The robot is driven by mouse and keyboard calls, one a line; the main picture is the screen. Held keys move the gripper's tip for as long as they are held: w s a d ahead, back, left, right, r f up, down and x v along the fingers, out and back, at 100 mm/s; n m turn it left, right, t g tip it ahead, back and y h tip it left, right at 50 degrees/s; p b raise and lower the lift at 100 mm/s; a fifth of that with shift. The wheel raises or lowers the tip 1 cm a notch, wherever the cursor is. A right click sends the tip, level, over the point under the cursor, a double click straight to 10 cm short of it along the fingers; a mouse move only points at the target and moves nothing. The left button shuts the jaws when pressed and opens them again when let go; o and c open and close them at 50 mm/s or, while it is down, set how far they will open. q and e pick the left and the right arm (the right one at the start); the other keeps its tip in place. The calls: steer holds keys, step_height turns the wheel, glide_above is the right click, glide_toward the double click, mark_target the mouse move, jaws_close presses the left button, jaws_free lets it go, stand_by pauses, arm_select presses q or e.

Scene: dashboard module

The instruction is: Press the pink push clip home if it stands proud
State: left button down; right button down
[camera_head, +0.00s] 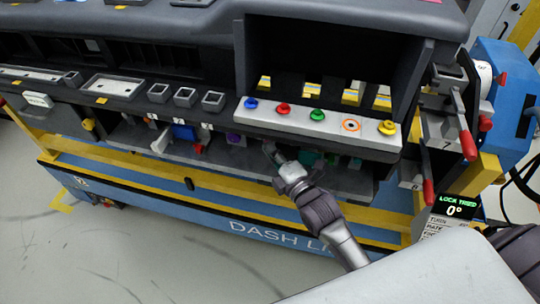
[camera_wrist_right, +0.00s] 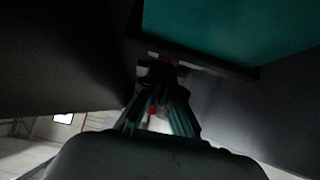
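My right gripper (camera_head: 272,150) reaches in under the front edge of the dashboard module; its tips are partly in shadow. In the right wrist view its fingers (camera_wrist_right: 158,78) converge and look shut, with nothing visible held between them. A small dark pink-red piece (camera_wrist_right: 168,61) shows just beyond the fingertips, at the edge of a teal panel (camera_wrist_right: 225,28). It may be the pink push clip, but shadow hides whether it stands proud or touches the fingers. No push clip clearly pink shows in the head view. My left gripper is not in view.
A pale strip (camera_head: 309,116) above the gripper carries blue, red, green and yellow knobs and an orange-ringed hole. Red-tipped levers (camera_head: 467,140) stand at the right. A display (camera_head: 456,205) reads "LOCK TRIED 0°".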

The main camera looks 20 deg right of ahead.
steer(key=shift+w+d, duration=0.15)
steer(key=shift+d, duration=0.2)
steer(key=shift+s+f, duration=0.25)
steer(key=shift+s, duration=0.1)
steer(key=s, duration=0.7)
steer(key=shift+s+d+r, duration=0.15)
steer(key=shift+s+d, duration=0.1)
steer(key=shift+d, duration=0.2)
